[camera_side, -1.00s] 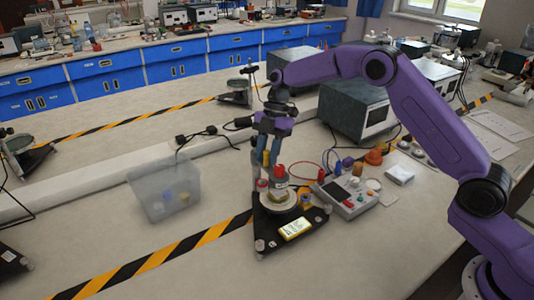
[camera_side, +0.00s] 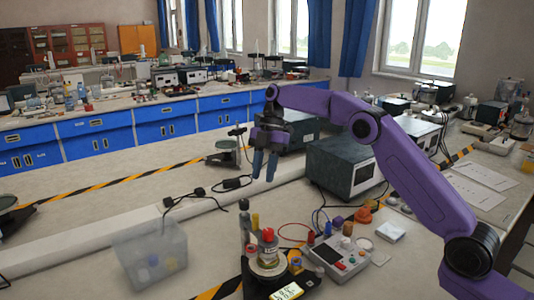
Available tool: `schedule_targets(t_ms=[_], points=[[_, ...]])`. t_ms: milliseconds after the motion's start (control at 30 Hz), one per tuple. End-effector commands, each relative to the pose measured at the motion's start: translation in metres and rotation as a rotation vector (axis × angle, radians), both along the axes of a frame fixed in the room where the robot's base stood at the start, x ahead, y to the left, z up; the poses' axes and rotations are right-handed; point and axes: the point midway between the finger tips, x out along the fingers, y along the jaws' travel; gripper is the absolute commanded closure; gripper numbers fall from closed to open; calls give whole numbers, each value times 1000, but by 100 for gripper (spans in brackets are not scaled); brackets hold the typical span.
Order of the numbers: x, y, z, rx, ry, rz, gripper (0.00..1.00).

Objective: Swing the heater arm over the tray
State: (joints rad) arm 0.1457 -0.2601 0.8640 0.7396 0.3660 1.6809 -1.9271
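My gripper (camera_side: 264,173) hangs with its two blue-grey fingers pointing down and a gap between them. It is empty, above and behind the black-based instrument (camera_side: 256,287) at the bottom of the view. The instrument has a lit yellow display (camera_side: 287,292), a round pale plate (camera_side: 267,268) and a jar with a red top (camera_side: 267,236) on the plate. A grey upright post (camera_side: 244,218) stands just left of the jar. I cannot tell which part is the heater arm or the tray. The frame's bottom edge cuts off the base.
A grey control box (camera_side: 340,257) with knobs and cables is right of the instrument. A large dark box (camera_side: 345,165) stands behind it. Bare bench lies between the bin and the instrument.

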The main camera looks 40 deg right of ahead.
Motion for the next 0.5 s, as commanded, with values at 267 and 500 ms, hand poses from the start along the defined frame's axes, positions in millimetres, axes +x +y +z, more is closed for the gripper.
schedule_targets(t_ms=[267, 500], points=[[6, -8, 24, 1, -1, -2, 68], [9, -13, 36, 2, -1, -2, 68]])
